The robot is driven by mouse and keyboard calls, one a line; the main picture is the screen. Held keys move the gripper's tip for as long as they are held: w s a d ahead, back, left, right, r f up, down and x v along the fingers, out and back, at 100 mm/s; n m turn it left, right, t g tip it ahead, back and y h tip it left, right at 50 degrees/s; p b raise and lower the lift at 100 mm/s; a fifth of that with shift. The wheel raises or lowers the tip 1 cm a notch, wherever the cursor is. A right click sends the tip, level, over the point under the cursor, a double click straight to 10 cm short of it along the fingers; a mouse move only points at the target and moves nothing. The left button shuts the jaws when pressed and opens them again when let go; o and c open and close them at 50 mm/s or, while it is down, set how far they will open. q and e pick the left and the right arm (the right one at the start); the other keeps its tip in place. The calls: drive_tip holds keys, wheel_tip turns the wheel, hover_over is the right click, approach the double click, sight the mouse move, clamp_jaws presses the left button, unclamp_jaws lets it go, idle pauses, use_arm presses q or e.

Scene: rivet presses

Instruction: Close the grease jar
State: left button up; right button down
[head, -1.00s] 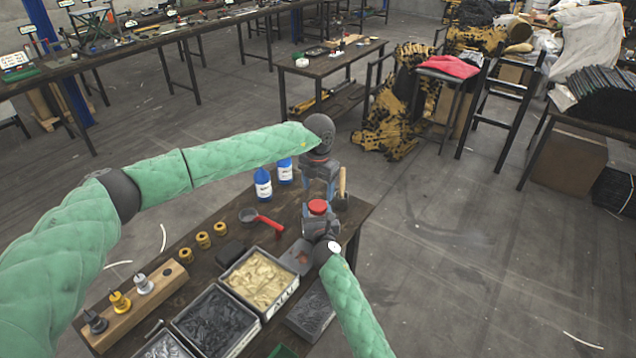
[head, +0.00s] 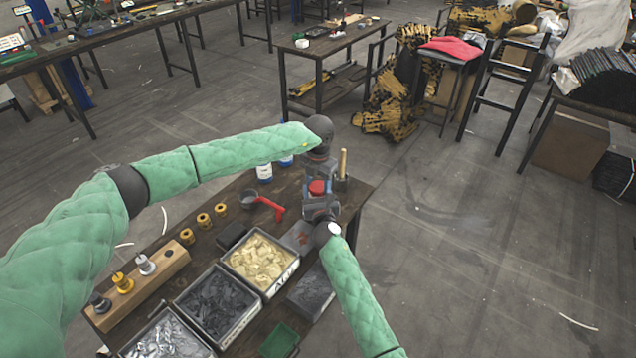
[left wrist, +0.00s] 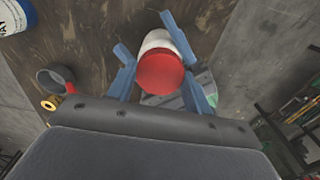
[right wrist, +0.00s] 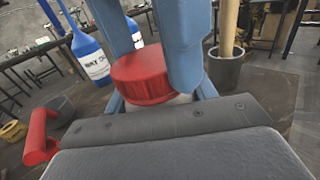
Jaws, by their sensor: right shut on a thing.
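The grease jar has a white body (left wrist: 157,40) and a red lid (right wrist: 141,75). The lid sits on top of the body, but I cannot tell how tightly. My right gripper (head: 318,207) comes in from the front and is shut on the white body below the lid. My left gripper (head: 318,172) points down from above, its blue fingers on either side of the lid. It looks open, with small gaps to the lid in the left wrist view. In the head view the lid (head: 317,187) is partly hidden between the two grippers.
A mallet (head: 343,164) in a dark cup and blue-and-white bottles (head: 264,174) stand close by. A red-handled dipper (head: 270,207) lies left. Parts bins (head: 217,302), brass pieces and a wooden peg block (head: 140,295) fill the table's front left.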

use_arm(q)
drive_tip(key=shift+c, duration=0.4)
drive_tip(key=o, duration=1.1)
drive_tip(key=shift+o, duration=0.2)
wheel_tip(320, 180, up, 12)
use_arm(e)
drive_tip(key=shift+c, duration=2.1)
unclamp_jaws()
use_arm(q)
drive_tip(key=shift+f+b, duration=0.8)
use_arm(e)
drive_tip(key=shift+s+d, duration=0.2)
drive_tip(key=shift+s, duration=1.05)
drive_tip(key=shift+s+d, duration=0.2)
drive_tip(key=shift+s, duration=1.1)
drive_tip(key=shift+s+d, duration=0.2)
drive_tip(key=shift+s, duration=1.05)
